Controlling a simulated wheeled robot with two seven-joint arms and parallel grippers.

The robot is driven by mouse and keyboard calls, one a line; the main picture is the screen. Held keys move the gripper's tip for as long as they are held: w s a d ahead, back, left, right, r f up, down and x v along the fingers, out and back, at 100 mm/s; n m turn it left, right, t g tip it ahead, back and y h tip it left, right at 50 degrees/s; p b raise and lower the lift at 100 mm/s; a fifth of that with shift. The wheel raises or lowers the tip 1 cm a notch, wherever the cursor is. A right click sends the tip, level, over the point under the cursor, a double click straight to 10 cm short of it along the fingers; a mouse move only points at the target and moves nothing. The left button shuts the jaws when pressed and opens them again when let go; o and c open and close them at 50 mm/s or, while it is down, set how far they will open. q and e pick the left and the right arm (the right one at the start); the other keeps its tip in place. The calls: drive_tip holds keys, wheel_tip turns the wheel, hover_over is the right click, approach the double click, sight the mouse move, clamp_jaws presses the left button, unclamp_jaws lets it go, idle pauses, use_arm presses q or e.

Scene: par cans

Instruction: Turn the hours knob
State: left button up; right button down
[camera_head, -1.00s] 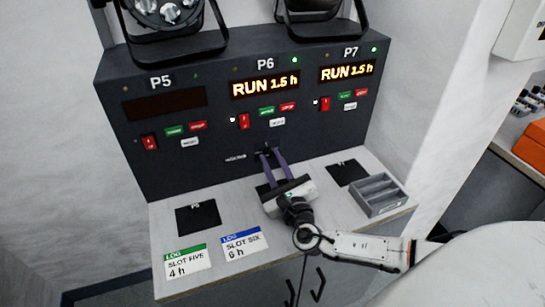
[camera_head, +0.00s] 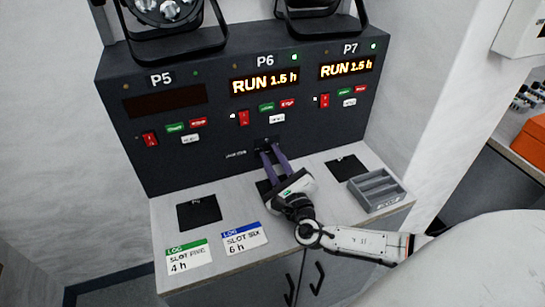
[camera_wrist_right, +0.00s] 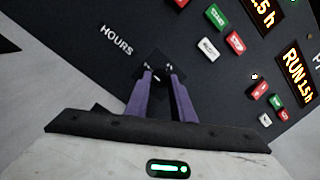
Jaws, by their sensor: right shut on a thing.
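The hours knob (camera_wrist_right: 150,66) is a small dark part on the front of the black panel (camera_head: 215,165), beside the HOURS label (camera_wrist_right: 116,40) and below the P6 station. My right gripper (camera_head: 269,150) reaches it with two purple fingers. In the right wrist view the fingertips (camera_wrist_right: 159,73) are closed around the knob, which they mostly hide. The gripper is rolled, so the panel looks tilted in that view. The P6 display (camera_head: 264,84) reads RUN 1.5 h with a green light lit. My left gripper is not in view.
The P7 display (camera_head: 346,69) also reads RUN 1.5 h; the P5 display (camera_head: 165,101) is dark. Red, green and white buttons sit above the knob. The shelf holds black pads, a green SLOT FIVE 4 h card (camera_head: 189,257), a blue SLOT SIX 6 h card (camera_head: 242,239) and a grey tray (camera_head: 378,190).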

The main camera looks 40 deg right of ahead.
drive_tip(key=c, duration=1.5)
unclamp_jaws()
drive_tip(key=b+v, duration=0.1)
drive_tip(key=v, duration=0.9)
drive_tip(key=shift+s, duration=0.15)
drive_tip(key=shift+r, duration=0.1)
